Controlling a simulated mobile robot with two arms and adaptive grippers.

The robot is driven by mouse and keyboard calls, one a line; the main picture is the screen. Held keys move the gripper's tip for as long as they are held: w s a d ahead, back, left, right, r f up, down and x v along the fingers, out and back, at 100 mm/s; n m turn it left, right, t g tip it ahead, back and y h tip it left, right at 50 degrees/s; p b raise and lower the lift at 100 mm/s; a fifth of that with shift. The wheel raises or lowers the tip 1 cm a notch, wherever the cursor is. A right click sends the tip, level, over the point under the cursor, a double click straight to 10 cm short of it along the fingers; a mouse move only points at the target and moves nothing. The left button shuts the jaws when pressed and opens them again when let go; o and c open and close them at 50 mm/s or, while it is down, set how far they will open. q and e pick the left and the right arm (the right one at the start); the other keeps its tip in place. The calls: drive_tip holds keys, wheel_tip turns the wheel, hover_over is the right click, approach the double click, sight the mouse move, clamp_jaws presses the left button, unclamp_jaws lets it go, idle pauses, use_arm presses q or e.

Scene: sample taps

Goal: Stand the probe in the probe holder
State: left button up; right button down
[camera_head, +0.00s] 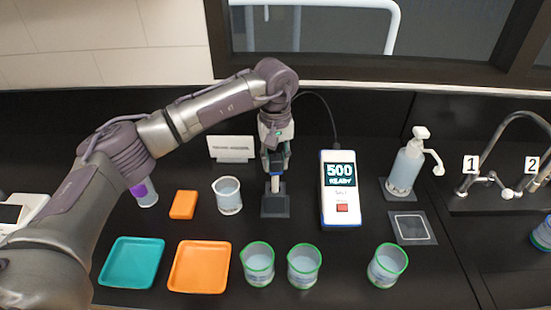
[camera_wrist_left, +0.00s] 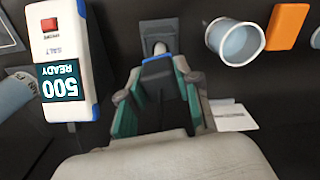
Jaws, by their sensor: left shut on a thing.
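My left gripper (camera_head: 275,166) reaches down over the dark probe holder (camera_head: 275,207), and its fingers are shut on the probe. A short pale part of the probe (camera_head: 275,184) shows below the fingertips, at the holder. In the left wrist view, the left gripper (camera_wrist_left: 156,78) has a dark body with a blue band (camera_wrist_left: 157,59) between its green-lined fingers. The holder (camera_wrist_left: 160,27) lies just beyond the fingertips. The fingers hide most of the probe. I cannot tell how deep the probe sits in the holder. My right gripper is not in view.
The white meter (camera_head: 341,190) reads 500 READY, and its cable runs behind it. A clear beaker (camera_head: 228,195) and orange block (camera_head: 183,204) stand left of the holder. Several green-rimmed beakers and two trays are in front. A pump bottle (camera_head: 406,168) and taps are right.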

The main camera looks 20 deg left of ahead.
use_arm(q)
drive_tip(key=shift+f+b, duration=0.9)
drive_tip(key=shift+f, duration=0.4)
drive_tip(key=o, duration=1.8)
drive_tip(key=shift+r, duration=0.15)
drive_tip(key=shift+r+p, duration=1.7)
drive_tip(key=shift+r, duration=1.7)
drive_tip(key=shift+f, duration=0.1)
